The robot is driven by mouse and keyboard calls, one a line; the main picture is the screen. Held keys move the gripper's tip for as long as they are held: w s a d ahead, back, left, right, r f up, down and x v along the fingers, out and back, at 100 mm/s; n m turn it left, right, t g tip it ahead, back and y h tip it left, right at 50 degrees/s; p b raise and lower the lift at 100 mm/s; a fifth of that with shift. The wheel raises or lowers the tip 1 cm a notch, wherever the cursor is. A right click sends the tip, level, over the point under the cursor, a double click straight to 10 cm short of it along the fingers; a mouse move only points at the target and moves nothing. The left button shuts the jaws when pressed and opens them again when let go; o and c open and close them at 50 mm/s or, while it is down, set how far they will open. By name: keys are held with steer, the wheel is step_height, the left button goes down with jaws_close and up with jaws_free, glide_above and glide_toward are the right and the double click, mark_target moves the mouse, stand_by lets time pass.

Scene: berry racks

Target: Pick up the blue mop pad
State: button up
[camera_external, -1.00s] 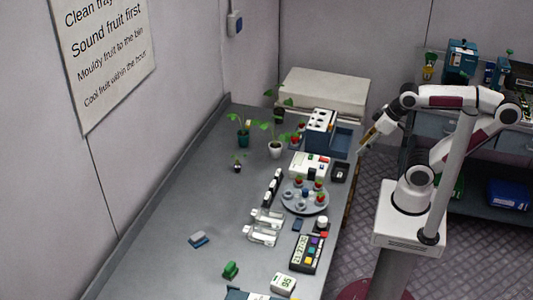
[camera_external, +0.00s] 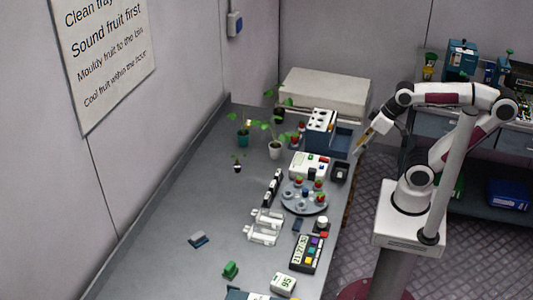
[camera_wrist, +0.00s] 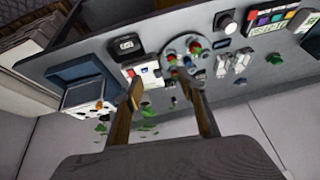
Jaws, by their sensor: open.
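A small blue-and-grey pad (camera_external: 198,239), which looks like the blue mop pad, lies flat on the bare left part of the grey bench in the external view. I cannot make out its details. My gripper (camera_external: 359,148) is at the bench's right edge, beside the blue bin, far from the pad and toward the back. In the wrist view my gripper (camera_wrist: 162,90) has its two fingers spread apart, with nothing held between them. A small dark blue piece at the far side of the bench in that view (camera_wrist: 240,81) may be the same pad.
A round tray (camera_external: 304,207) with fruit, white clear-topped holders (camera_external: 263,237), a keypad device (camera_external: 307,254) and a green item (camera_external: 230,270) stand on the bench. Potted plants (camera_external: 275,148) and a blue bin (camera_external: 341,141) are at the back. Bench around the pad is clear.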

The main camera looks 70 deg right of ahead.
steer(key=w+a+m+g+y, duration=0.2)
steer(key=w+a+m+y, duration=0.8)
steer(key=w+a, duration=1.45)
steer(key=m+t+y, duration=0.1)
steer(key=m+t, duration=0.2)
steer(key=m, duration=1)
glide_toward(198, 238)
steer(key=shift+w+f, duration=0.75)
steer(key=shift+f, duration=0.35)
steer(key=shift+a, duration=0.15)
steer(key=shift+x, duration=1.2)
steer(key=shift+w+a, duration=0.1)
